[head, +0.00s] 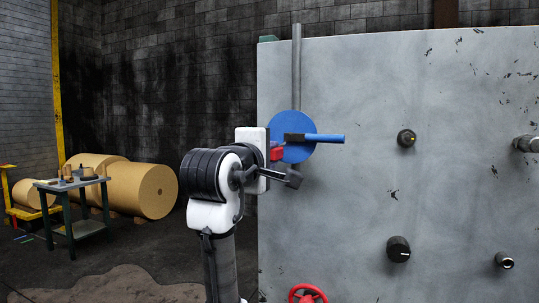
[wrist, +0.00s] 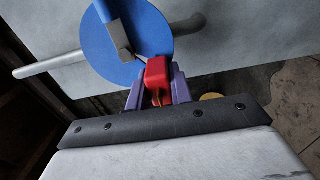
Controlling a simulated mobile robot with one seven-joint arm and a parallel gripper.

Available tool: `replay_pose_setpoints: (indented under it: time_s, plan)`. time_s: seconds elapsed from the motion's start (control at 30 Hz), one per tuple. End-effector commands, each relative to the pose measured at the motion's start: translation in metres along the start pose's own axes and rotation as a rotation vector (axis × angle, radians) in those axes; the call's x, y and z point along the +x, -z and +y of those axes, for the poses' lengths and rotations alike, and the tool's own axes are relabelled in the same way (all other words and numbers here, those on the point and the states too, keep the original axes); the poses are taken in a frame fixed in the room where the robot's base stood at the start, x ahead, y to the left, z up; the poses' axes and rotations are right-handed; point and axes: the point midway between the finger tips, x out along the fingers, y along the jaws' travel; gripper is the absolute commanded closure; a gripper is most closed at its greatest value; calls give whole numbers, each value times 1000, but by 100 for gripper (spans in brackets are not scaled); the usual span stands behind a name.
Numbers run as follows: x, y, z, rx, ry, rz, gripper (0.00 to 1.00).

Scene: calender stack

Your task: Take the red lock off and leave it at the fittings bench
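The red lock (head: 277,154) hangs at the blue disc (head: 290,128) on the grey panel, beside a blue-handled lever (head: 323,138). In the wrist view the red lock (wrist: 158,72) sits between the purple fingers of my gripper (wrist: 158,88), which press against both its sides. The lock is still up against the edge of the blue disc (wrist: 105,50), near a grey metal piece. Whether its shackle is closed is hidden. The fittings bench (head: 70,183), a small dark table with several fittings on top, stands far off at the left.
The grey panel (head: 450,100) carries several black knobs (head: 398,249) and pipe stubs. A red handwheel (head: 307,294) is low on it. Large tan rolls (head: 150,190) lie behind the bench, with a yellow cart (head: 22,211) beside it. The floor between me and the bench looks open, with a brown stain.

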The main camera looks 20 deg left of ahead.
Motion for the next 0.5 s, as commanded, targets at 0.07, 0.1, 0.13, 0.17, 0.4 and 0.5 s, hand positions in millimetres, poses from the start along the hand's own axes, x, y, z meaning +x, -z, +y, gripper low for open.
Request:
replay_pose_setpoints:
  time_s: [0.07, 0.1, 0.13, 0.17, 0.4, 0.5]
  plan:
    - [0, 0, 0, 0, 0, 0, 100]
    - [0, 0, 0, 0, -1, 0, 100]
    - [0, 0, 0, 0, -1, 0, 100]
    - [0, 0, 0, 0, -1, 0, 100]
    - [-1, 0, 0, 0, 0, 0, 100]
    - [-2, 0, 0, 0, 0, 0, 100]
